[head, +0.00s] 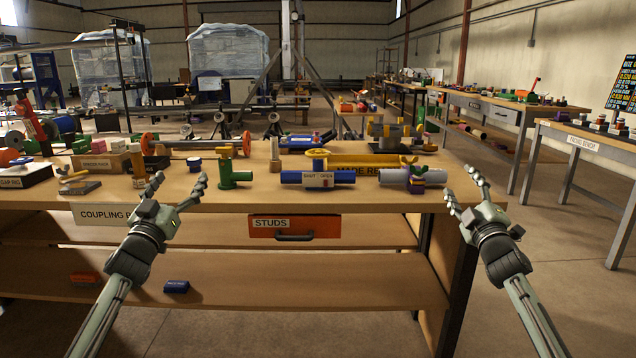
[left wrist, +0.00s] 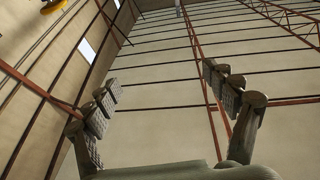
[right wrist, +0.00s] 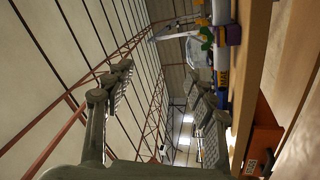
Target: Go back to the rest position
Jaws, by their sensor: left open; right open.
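My left gripper (head: 178,190) is open and empty in the head view, in front of the bench's front edge at the left. Its fingers stand apart against the wall and roof in the left wrist view (left wrist: 170,95). My right gripper (head: 466,192) is open and empty in the head view, just off the bench's right front corner. In the right wrist view its open fingers (right wrist: 165,100) show with the bench edge sideways at the right. Neither gripper touches anything on the bench.
An orange studs drawer (head: 294,227) hangs below. Side benches (head: 590,140) stand right, with open floor between.

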